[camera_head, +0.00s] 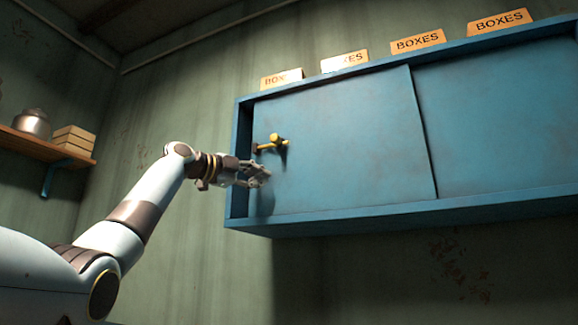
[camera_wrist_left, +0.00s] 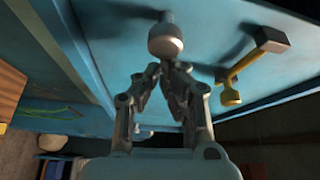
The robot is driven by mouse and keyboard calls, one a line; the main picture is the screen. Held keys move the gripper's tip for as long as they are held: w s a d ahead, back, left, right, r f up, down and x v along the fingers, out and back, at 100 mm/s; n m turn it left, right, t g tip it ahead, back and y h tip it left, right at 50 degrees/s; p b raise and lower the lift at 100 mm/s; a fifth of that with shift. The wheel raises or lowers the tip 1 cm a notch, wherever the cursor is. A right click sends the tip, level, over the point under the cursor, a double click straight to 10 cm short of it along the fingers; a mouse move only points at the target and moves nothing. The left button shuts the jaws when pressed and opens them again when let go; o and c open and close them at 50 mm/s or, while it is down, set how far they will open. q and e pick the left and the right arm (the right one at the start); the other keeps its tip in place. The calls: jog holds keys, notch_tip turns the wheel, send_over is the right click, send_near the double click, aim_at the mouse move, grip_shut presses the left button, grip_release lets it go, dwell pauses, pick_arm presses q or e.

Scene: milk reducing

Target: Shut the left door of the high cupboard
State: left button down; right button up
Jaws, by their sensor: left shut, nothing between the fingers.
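The high blue cupboard (camera_head: 400,212) hangs on the wall. Its left door (camera_head: 345,150) is a flat blue panel standing close to the left frame side, with a narrow dark strip between them. I cannot tell whether that strip is a gap. A yellow and dark handle (camera_head: 268,145) sits near the door's left edge; it also shows in the left wrist view (camera_wrist_left: 243,72). My left gripper (camera_head: 262,175) is shut and empty, just below the handle, in front of the door. In the left wrist view its fingertips (camera_wrist_left: 164,72) are close to a grey round knob (camera_wrist_left: 166,41).
The right door (camera_head: 500,115) is a second blue panel. Several boxes labelled BOXES (camera_head: 417,41) stand on top of the cupboard. A wooden shelf (camera_head: 40,146) with a metal pot (camera_head: 32,123) and wooden crates (camera_head: 74,139) is at the far left.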

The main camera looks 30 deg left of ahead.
pick_arm(q)
jog(key=a+p, duration=0.1)
jog(key=a, duration=0.4)
jog(key=shift+s, duration=0.1)
jog(key=shift+d, duration=0.15)
